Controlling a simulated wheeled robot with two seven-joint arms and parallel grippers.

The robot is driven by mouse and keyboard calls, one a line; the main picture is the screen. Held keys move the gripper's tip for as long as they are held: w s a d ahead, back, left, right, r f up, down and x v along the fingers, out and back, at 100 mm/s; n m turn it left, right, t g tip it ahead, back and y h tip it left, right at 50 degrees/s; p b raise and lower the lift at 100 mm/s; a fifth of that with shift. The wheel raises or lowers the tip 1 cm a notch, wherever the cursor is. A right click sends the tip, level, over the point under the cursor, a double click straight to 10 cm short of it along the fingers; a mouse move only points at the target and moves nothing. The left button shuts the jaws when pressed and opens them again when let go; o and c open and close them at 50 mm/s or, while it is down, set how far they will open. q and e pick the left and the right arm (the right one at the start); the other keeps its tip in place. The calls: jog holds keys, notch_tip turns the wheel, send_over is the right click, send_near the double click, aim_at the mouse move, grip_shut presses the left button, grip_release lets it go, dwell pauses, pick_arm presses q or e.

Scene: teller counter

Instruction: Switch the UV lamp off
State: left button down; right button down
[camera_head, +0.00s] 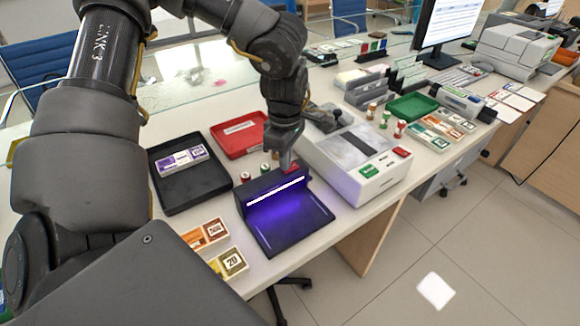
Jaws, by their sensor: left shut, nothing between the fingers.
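The UV lamp (270,226) is a dark box with a slanted hood and a flat base on the white counter. Its tube shows as a bright white line and a violet glow lies on the base, so it is lit. A red switch (291,171) shows at the top right end of the hood. My left gripper (287,167) is shut and empty, pointing down with its tips at the red switch. I cannot tell whether they touch it. My right gripper is not in view.
A white machine (352,150) stands close to the right of the lamp. A black tray (163,193) with purple-banded notes and a red tray (236,141) lie to the left and behind. Banknote bundles (207,234) lie left of the lamp, near the counter's front edge.

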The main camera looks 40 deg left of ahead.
pick_arm(q)
jog(key=shift+f, duration=0.15)
jog(key=shift+s, duration=0.1)
jog(key=shift+r+p, duration=0.4)
jog(key=shift+r, duration=0.45)
jog(key=shift+r+p, duration=1.25)
jog(key=shift+r, duration=1.45)
